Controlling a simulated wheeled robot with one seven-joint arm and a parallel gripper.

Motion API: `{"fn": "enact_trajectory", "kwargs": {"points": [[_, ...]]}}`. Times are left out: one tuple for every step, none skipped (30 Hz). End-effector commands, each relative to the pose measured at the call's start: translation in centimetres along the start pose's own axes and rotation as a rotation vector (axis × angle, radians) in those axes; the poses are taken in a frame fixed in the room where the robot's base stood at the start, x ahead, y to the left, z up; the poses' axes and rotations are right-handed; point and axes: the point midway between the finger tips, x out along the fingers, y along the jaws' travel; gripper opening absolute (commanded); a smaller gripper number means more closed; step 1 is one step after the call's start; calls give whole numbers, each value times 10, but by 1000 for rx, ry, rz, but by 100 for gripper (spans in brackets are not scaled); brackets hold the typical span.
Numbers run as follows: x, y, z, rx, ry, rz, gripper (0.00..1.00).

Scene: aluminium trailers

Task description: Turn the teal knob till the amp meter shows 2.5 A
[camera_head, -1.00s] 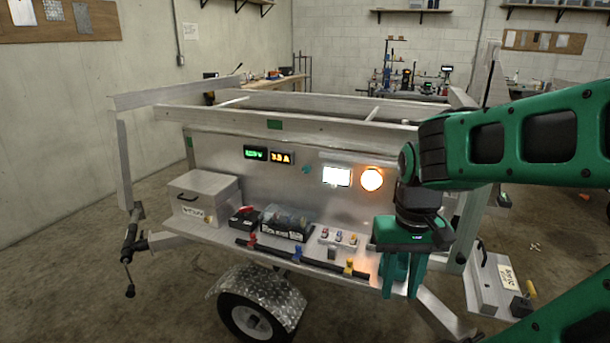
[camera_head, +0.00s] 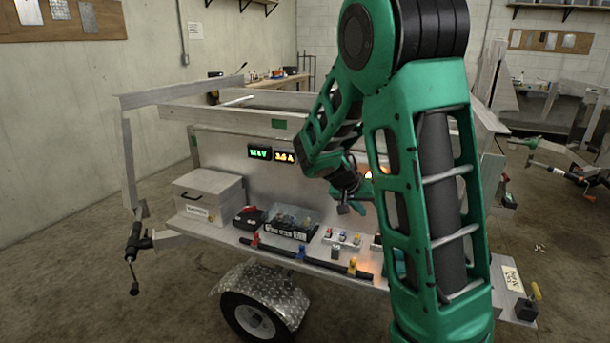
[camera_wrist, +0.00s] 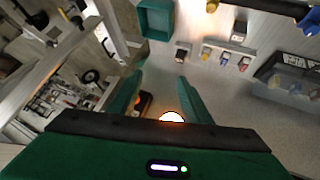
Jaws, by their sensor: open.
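The amp meter (camera_head: 284,156) is a small amber display on the trailer's upright aluminium panel. Its digits are too blurred to read surely; they look like three-point-something A. The teal knob is hidden behind my arm in the head view, and I cannot make it out in the wrist view. My gripper (camera_wrist: 157,85) is open in the wrist view, its two teal fingers apart with nothing held between them.
A green volt meter (camera_head: 259,152) sits left of the amp meter. A glowing orange lamp (camera_wrist: 172,117) shows near the finger bases. The ledge carries a metal box (camera_head: 208,195), a tray of parts (camera_head: 290,222) and small coloured terminals. A teal bin (camera_wrist: 156,18) also shows.

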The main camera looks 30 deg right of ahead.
Motion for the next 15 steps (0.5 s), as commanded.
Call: {"fn": "enact_trajectory", "kwargs": {"points": [[4,-19,-9,2,57,16,44],[5,-28,-16,9,96,24,44],[6,-42,-24,18,147,31,44],[7,-52,-30,24,187,34,44],[6,-63,-36,28,227,37,44],[6,-77,-43,34,282,40,44],[4,-89,-48,38,323,38,44],[3,-100,-52,41,365,37,44],[0,-116,-58,43,422,32,44],[-3,-128,-61,44,464,26,44],[-7,-141,-64,45,507,18,44],[-12,-157,-67,44,564,8,44],[-16,-169,-69,44,605,-2,44],[-20,-181,-70,42,644,-13,44],[-26,-196,-70,41,694,-28,44]]}}
